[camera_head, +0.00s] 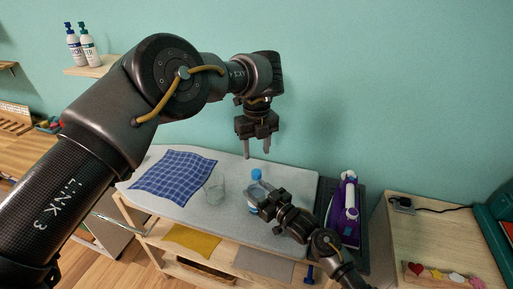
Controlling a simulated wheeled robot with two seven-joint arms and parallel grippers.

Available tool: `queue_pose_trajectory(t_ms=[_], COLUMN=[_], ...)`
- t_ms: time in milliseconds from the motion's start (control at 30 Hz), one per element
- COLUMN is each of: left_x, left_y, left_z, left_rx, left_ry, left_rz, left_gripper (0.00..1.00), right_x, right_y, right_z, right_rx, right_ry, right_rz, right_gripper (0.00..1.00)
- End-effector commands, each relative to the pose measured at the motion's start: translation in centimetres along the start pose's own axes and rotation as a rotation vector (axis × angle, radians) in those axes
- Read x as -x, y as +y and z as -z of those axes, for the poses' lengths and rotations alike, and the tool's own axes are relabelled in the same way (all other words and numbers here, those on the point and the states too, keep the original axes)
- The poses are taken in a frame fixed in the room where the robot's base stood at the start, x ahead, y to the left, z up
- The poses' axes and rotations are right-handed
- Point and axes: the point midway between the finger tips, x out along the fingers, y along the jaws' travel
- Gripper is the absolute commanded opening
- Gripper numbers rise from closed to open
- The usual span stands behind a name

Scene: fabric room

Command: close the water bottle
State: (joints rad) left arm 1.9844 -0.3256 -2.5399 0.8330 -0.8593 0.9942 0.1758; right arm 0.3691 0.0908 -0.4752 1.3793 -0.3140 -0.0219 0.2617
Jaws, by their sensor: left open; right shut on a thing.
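A small clear water bottle with a blue top (256,175) stands upright on the grey padded table. My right gripper (254,194) comes in from the lower right and is shut on the bottle's body, partly hiding it. My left gripper (257,153) is above the bottle, with its fingers pointing down and spread apart. It is empty, and a gap shows between its fingertips and the blue top. Whether the top is a separate cap sitting loosely is too small to tell.
A clear glass (215,187) stands left of the bottle. A blue checked cloth (174,175) lies farther left. A purple iron (345,208) stands at the table's right end. A wooden cabinet (432,235) is on the right. A shelf (92,68) holds two bottles.

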Motion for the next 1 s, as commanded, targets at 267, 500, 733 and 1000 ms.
queue_pose_trajectory(t_ms=[267,500,733,1000], left_x=[0.0,-0.2,-2.7,-6.5], left_y=[0.0,0.0,0.1,0.0], left_z=[0.0,0.0,0.1,0.1], left_rx=[0.068,0.066,0.067,0.065], left_ry=[0.001,0.002,0.004,0.003], left_rz=[-0.001,-0.001,-0.003,-0.001], left_gripper=[0.46,0.46,0.46,0.46], right_x=[0.0,0.0,0.0,0.0], right_y=[0.0,0.0,0.0,0.0], right_z=[0.1,0.1,0.1,0.1], right_rx=[0.0,0.0,0.0,0.0], right_ry=[0.001,0.001,0.001,0.001], right_rz=[0.0,0.0,0.0,0.0], right_gripper=[0.0,0.0,0.0,0.0])
